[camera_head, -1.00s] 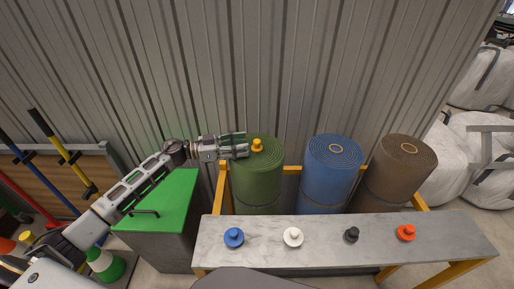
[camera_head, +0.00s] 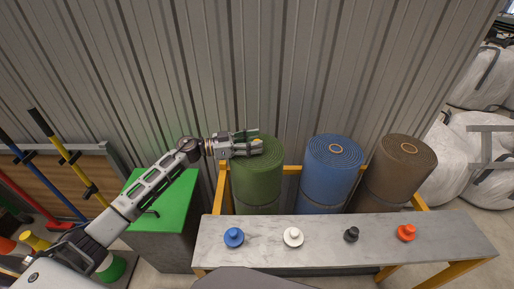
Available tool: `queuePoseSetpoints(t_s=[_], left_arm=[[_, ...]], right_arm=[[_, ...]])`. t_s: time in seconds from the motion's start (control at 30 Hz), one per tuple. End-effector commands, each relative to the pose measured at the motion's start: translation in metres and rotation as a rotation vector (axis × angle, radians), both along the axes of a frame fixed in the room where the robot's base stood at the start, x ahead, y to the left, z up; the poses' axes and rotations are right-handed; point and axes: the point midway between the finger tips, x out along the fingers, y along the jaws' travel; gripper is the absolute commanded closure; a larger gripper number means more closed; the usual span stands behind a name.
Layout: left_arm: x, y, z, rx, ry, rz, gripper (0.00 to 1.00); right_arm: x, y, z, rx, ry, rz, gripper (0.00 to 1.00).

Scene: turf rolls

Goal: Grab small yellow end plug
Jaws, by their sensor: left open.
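My left gripper (camera_head: 256,141) is over the top of the green turf roll (camera_head: 259,185), reaching in from the left. Its jaws are open around the place of the small yellow end plug (camera_head: 258,142). Only a little yellow shows between the fingers; the rest of the plug is hidden by them. I cannot tell whether the fingers touch it. My right gripper is not in view.
A blue roll (camera_head: 331,170) and a brown roll (camera_head: 401,170) stand to the right. A grey bench (camera_head: 330,257) in front holds blue (camera_head: 233,237), white (camera_head: 293,237), black (camera_head: 351,235) and orange-red (camera_head: 406,233) plugs. A green-topped cabinet (camera_head: 172,190) stands left. A corrugated wall is behind.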

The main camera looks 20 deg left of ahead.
Motion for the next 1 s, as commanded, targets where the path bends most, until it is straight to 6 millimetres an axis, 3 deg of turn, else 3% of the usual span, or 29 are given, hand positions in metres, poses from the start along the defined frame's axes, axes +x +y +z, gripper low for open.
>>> queuePoseSetpoints(t_s=[0.1,0.47,0.8,1.0], left_arm=[[0.0,0.0,0.0,0.0,0.0,0.0,0.53],[0.0,0.0,0.0,0.0,0.0,0.0,1.0],[0.0,0.0,0.002,0.0,-0.001,0.0,1.0],[0.0,0.0,0.013,0.001,-0.002,0.0,1.0]], right_arm=[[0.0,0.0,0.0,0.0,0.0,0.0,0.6],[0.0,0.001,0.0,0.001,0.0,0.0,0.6],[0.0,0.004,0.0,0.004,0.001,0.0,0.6],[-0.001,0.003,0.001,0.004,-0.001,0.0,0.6]])
